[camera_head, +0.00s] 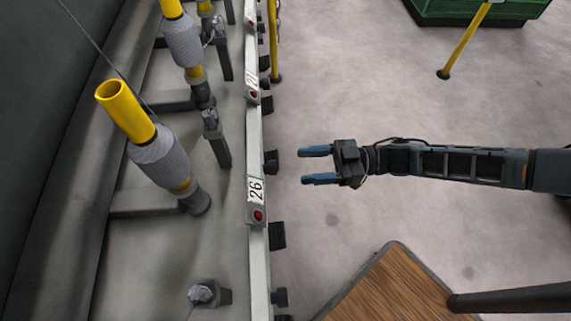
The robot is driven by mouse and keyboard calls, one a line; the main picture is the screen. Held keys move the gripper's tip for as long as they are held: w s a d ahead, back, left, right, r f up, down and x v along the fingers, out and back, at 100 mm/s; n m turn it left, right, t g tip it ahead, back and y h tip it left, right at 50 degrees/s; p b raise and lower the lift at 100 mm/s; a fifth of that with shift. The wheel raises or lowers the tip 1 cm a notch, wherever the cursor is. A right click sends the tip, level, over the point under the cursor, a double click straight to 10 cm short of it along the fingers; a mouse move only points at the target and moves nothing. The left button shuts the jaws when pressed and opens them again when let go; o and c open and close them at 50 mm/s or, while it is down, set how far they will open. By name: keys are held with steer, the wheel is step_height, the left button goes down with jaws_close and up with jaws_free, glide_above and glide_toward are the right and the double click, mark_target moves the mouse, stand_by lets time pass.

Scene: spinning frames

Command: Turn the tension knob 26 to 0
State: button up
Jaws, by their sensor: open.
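The label 26 (256,189) is on the pale rail of the spinning frame, with a red button (258,215) just below it. Several dark knobs stick out from the right side of the rail. One dark knob (271,161) is a little above the label, and a larger dark block (277,235) is just below it. I cannot tell which of these is tension knob 26, and no knob setting is readable. My gripper (317,165) is open and empty. Its blue fingers point left toward the upper knob, apart from it.
Yellow bobbins (126,112) with grey yarn stand left of the rail (254,140). A yellow post (274,45) stands beside the rail above. A wooden-topped surface (392,285) is at the lower right, and a green crate (470,12) at the top right.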

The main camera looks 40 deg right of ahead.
mark_target(270, 168)
steer(key=x, duration=0.6)
steer(key=shift+w+a, duration=0.1)
steer(key=c, duration=1)
steer(key=shift+c, duration=0.2)
steer(key=n+b, duration=0.3)
steer(key=n, duration=0.7)
stand_by(0.4)
